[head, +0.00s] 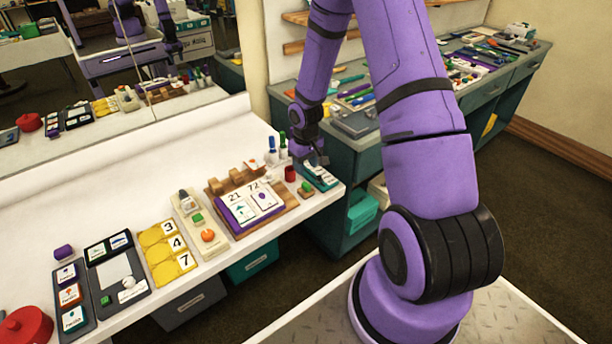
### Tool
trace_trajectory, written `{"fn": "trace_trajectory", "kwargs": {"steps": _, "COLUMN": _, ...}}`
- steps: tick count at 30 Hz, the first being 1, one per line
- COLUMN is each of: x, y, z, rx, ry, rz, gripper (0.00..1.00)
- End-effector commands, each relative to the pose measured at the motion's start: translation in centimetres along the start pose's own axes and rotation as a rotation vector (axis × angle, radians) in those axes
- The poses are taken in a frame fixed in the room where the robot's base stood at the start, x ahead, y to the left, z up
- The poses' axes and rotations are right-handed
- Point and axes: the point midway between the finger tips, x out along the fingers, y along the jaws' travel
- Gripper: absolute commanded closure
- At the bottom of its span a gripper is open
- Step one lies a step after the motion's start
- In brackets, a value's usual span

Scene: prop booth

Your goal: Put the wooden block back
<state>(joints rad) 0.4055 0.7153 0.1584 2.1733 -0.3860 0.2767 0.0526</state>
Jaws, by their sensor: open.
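Several small wooden blocks (236,177) stand in a row along the back of a wooden tray (284,217). The tray also holds a purple board (238,228) with cards marked 21 and 72. A small brown piece with a green and red top (306,188) lies to the right of the tray; I cannot tell whether it is a wooden block. My gripper (316,159) is open at the right end of the white table, above a teal tray (322,178). It is right of the block row and apart from it. Its fingertips are small and partly hidden in this view.
A red cup (290,173) and upright blue and green bottles (272,150) stand close to my gripper. Yellow number cards (167,249) and dark trays (118,273) lie further left. A mirror (120,60) backs the table.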

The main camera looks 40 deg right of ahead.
Motion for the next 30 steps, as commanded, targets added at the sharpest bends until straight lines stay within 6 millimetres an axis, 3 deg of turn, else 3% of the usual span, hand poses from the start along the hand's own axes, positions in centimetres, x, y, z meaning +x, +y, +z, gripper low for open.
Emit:
{"fn": "trace_trajectory", "kwargs": {"steps": 3, "x": -2.0, "y": 0.1, "z": 0.0, "rx": 0.001, "ry": 0.003, "rz": 0.001, "gripper": 0.54}}
{"fn": "trace_trajectory", "kwargs": {"steps": 13, "x": -4.9, "y": 0.0, "z": 0.1, "rx": 0.0, "ry": 0.003, "rz": 0.004, "gripper": 0.54}}
{"fn": "trace_trajectory", "kwargs": {"steps": 16, "x": -6.8, "y": -0.3, "z": 0.1, "rx": -0.001, "ry": 0.014, "rz": 0.02, "gripper": 0.54}}
{"fn": "trace_trajectory", "kwargs": {"steps": 23, "x": -14.8, "y": -1.9, "z": 1.1, "rx": 0.002, "ry": 0.067, "rz": 0.081, "gripper": 0.54}}
{"fn": "trace_trajectory", "kwargs": {"steps": 30, "x": -23.0, "y": -4.4, "z": 3.9, "rx": 0.015, "ry": 0.135, "rz": 0.125, "gripper": 0.54}}
